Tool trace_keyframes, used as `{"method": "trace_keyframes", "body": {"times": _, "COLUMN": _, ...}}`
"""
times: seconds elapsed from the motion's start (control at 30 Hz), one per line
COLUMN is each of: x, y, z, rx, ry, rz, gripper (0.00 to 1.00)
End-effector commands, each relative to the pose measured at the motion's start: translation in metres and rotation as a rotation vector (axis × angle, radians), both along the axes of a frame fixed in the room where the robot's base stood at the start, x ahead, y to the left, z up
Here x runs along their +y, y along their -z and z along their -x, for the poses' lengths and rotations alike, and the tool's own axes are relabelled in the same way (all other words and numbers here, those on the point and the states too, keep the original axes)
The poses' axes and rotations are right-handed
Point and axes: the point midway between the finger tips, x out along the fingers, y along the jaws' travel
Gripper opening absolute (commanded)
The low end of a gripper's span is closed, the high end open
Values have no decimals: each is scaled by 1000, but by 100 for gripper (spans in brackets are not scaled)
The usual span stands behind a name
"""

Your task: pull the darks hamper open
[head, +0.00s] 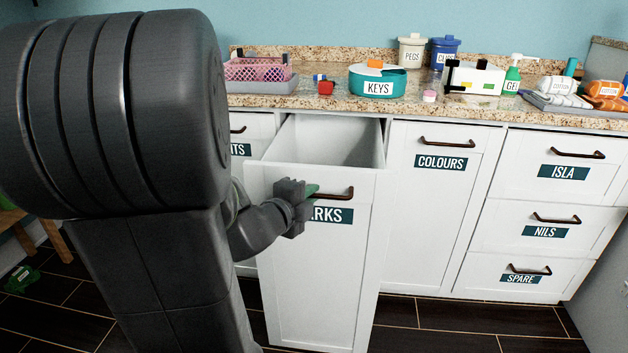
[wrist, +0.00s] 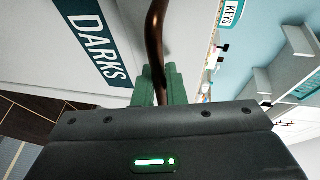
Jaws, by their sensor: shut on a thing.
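The darks hamper (head: 318,275) is a white tilt-out front with a teal label, partly covered by my gripper so that "ARKS" shows. It stands tilted out from the cabinet, and its open top shows a pale inside with nothing visible in it. My gripper (head: 312,190) is shut on the left part of its bronze handle (head: 338,194). In the wrist view the green fingers (wrist: 157,85) close around the handle (wrist: 157,40), beside the full DARKS label (wrist: 97,42).
The colours hamper (head: 425,220) is closed to the right, beside the closed Isla, Nils and Spare drawers (head: 545,215). The granite counter (head: 330,101) above holds a keys bowl (head: 378,82), a pink basket (head: 260,69) and bottles. A green object (head: 22,279) lies on the dark floor at left.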

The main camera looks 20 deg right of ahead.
Motion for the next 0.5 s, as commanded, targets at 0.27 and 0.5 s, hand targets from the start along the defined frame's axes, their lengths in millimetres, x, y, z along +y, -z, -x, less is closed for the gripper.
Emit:
{"method": "trace_keyframes", "body": {"times": 0.27, "x": 26, "y": 0, "z": 42, "rx": 1, "ry": -3, "rz": -2, "gripper": 0}}
{"method": "trace_keyframes", "body": {"times": 0.5, "x": 36, "y": 1, "z": 57, "rx": 0, "ry": -1, "rz": -2, "gripper": 0}}
